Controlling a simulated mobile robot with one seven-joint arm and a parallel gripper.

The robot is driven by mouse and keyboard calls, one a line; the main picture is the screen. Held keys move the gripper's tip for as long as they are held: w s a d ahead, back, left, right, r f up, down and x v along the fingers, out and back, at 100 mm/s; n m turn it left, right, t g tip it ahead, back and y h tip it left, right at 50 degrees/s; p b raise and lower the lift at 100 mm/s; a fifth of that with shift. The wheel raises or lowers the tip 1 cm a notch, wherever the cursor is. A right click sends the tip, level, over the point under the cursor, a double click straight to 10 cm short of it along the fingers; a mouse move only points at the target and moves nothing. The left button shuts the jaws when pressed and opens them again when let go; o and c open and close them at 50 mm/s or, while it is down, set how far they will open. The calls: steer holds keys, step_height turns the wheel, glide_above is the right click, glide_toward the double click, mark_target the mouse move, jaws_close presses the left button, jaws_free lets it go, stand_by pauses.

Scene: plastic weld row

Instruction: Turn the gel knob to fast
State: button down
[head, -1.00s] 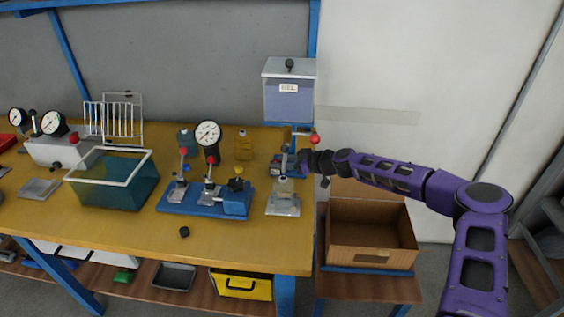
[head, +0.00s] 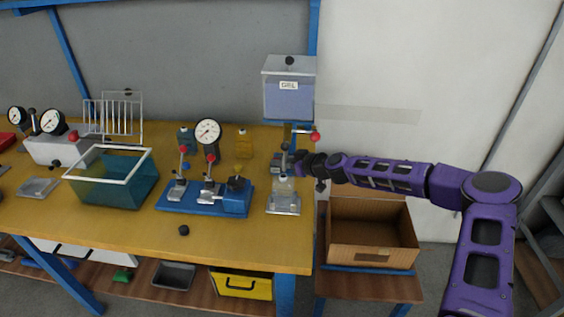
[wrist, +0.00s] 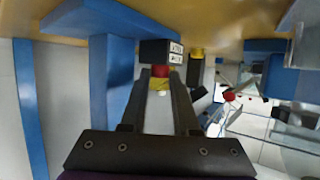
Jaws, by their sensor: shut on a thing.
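The gel tank (head: 289,100), a clear box with a GEL label and a black top knob, hangs above the right end of the bench. In the wrist view a small red and yellow knob (wrist: 160,76) sits below a black block (wrist: 160,51) with small white labels I cannot read. My gripper (wrist: 161,78) is shut on this knob, one finger on each side. Which label the knob points to cannot be told. In the head view my gripper (head: 299,161) is beside the blue post under the tank, and the knob is hidden there.
A red ball handle (head: 316,137) stands just above my gripper. A clear bottle on a metal stand (head: 284,206) is close below it. An open cardboard box (head: 372,255) is below my arm.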

steer(key=shift+s+m+t+h, duration=0.1)
steer(key=shift+m+t+h, duration=0.2)
steer(key=shift+m+t, duration=0.2)
steer(key=c, duration=0.9)
jaws_free()
steer(key=shift+a, duration=0.1)
steer(key=v, duration=1.7)
steer(key=shift+s+r, duration=0.1)
steer(key=shift+r, duration=0.05)
steer(key=shift+d, duration=0.2)
